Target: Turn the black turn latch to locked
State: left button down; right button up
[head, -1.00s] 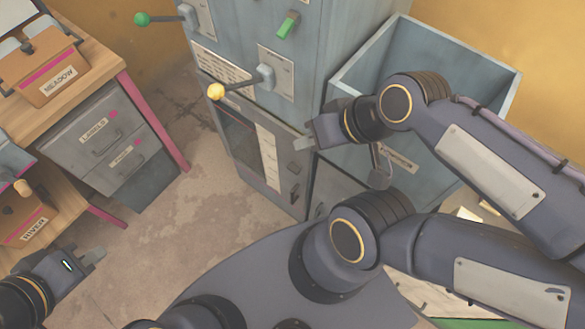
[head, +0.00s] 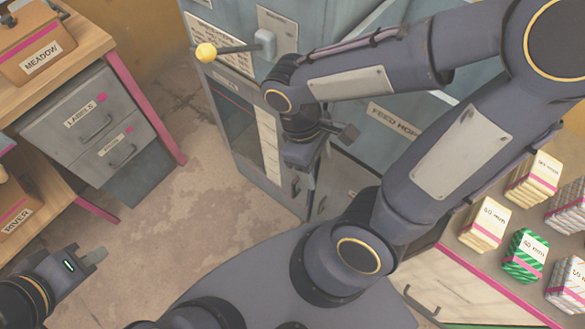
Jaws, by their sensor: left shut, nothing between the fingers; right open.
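The grey press cabinet (head: 222,108) stands at the centre with a dark-windowed lower door. A small dark fitting (head: 295,187) at that door's right edge looks like the black turn latch. It is partly hidden, and I cannot tell its setting. My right gripper (head: 305,180) is open and points down right in front of this spot. I cannot tell whether its fingers touch the fitting. My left gripper (head: 98,256) is shut and empty, over the floor at lower left, far from the cabinet.
A yellow-knobbed lever (head: 206,52) sticks out from the cabinet above the door. A wooden desk with grey drawers (head: 95,125) and pink legs stands at left. Several labelled stacks, one green-striped (head: 525,255), sit on the counter at right. Open floor lies between desk and cabinet.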

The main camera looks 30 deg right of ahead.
jog(key=w+a+f+n+t+h+b, duration=0.3)
jog(key=w+f+n+t+h+b, duration=0.2)
jog(key=f+n+h+b, duration=0.4)
jog(key=w+a+f+n+t+h+b, duration=0.2)
jog(key=w+f+n+t+h+b, duration=0.35)
jog(key=f, duration=0.55)
jog(key=w+d+n+g+p, duration=0.1)
jog(key=w+d, duration=0.1)
jog(key=d, duration=0.4)
jog(key=shift+d+h, duration=0.35)
jog(key=c, duration=1)
